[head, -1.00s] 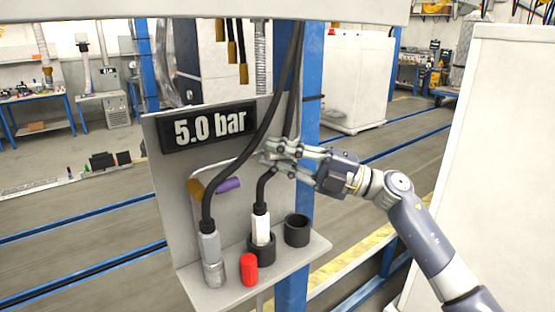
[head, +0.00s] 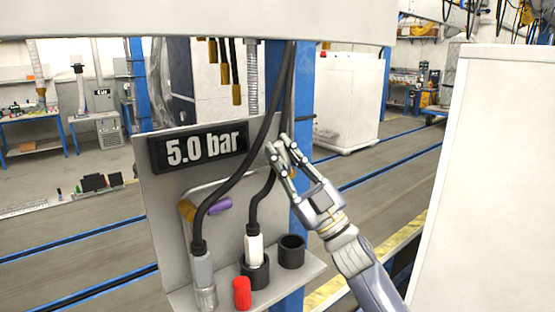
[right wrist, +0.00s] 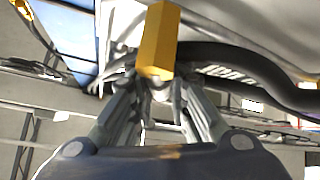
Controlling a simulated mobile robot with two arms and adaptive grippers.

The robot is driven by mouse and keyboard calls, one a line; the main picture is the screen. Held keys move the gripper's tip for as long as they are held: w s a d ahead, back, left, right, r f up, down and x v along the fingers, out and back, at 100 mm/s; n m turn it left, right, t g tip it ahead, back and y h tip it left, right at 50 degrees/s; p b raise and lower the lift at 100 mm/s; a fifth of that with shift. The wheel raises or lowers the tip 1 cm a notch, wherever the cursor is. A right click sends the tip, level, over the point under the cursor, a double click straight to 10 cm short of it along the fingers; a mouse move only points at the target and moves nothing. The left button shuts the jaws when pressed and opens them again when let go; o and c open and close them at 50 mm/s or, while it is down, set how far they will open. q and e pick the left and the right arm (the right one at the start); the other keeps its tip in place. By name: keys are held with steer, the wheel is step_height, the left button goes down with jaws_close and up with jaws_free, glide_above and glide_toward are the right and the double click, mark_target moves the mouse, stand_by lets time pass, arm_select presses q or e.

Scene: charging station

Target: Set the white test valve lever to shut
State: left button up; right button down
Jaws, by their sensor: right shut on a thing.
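My right gripper (head: 279,146) reaches up from the lower right to the right edge of the grey panel (head: 160,235). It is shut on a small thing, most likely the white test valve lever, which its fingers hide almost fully. In the right wrist view the right gripper (right wrist: 158,88) has a yellow hexagonal brass body (right wrist: 160,40), probably of the valve, right at its fingertips. The lever's exact angle cannot be made out. The display (head: 205,148) on the panel reads 5.0 bar. My left gripper is not in view.
A purple handle (head: 220,205) sits by a brass fitting (head: 187,211) on the panel. Black hoses (head: 247,160) run down close to my fingers to a grey connector (head: 203,270) and a white connector (head: 253,249). A red cap (head: 242,293) and an empty black socket (head: 291,252) are on the shelf.

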steer(key=m+t+h, duration=0.2)
steer(key=m+h, duration=0.1)
steer(key=m, duration=0.1)
steer(key=d+m+t+h, duration=0.1)
steer(key=m+t+h, duration=0.1)
steer(key=m+h, duration=0.1)
steer(key=w+m+t+h, duration=0.1)
steer(key=m+t+h, duration=0.1)
steer(key=m+t, duration=0.1)
steer(key=shift+w+d+r+m+h, duration=0.1)
steer(key=shift+d+m+h, duration=0.1)
steer(key=shift+m, duration=0.25)
steer(key=shift+d+r+m+h, duration=0.1)
steer(key=shift+m+h, duration=0.1)
steer(key=shift+m, duration=0.25)
steer(key=shift+m+h, duration=0.4)
steer(key=shift+m, duration=0.1)
steer(key=c, duration=1.5)
jaws_free()
steer(key=shift+w+d, duration=0.1)
steer(key=v, duration=1.2)
steer(key=shift+f, duration=0.15)
steer(key=shift+w, duration=0.1)
